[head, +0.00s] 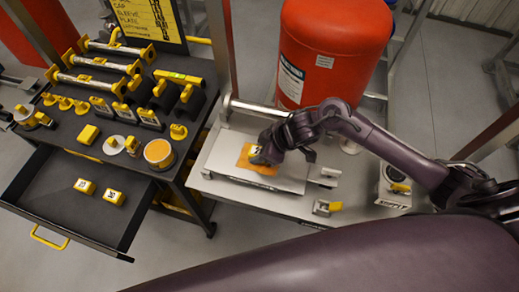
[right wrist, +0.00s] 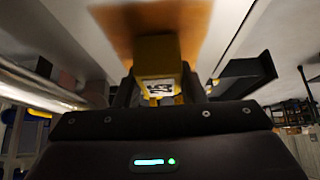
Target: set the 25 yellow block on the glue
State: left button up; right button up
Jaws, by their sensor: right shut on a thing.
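The glue is an orange patch (head: 243,164) on a pale plate on the light bench; it also shows in the right wrist view (right wrist: 150,25). My right gripper (head: 260,156) is over the patch, shut on a yellow block with a white number label. The block (right wrist: 158,62) shows between the fingers in the right wrist view, label toward the camera; the number looks like 25. In the head view the gripper partly hides the block. I cannot tell whether the block touches the glue. My left gripper is not in view.
Two yellow numbered blocks (head: 85,186) (head: 114,196) lie in the open drawer (head: 60,207). The dark table (head: 103,110) holds yellow-ended bars and several small parts. A red tank (head: 335,45) stands behind the light bench (head: 240,193). Small metal clamps (head: 325,207) sit right of the plate.

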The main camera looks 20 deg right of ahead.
jog(key=o, duration=1)
jog(key=shift+c, duration=0.8)
jog(key=shift+r, duration=0.1)
notch_tip(320, 180, up, 8)
jog(key=p, duration=0.8)
jog(key=shift+p, duration=0.4)
jog(key=shift+s, duration=0.1)
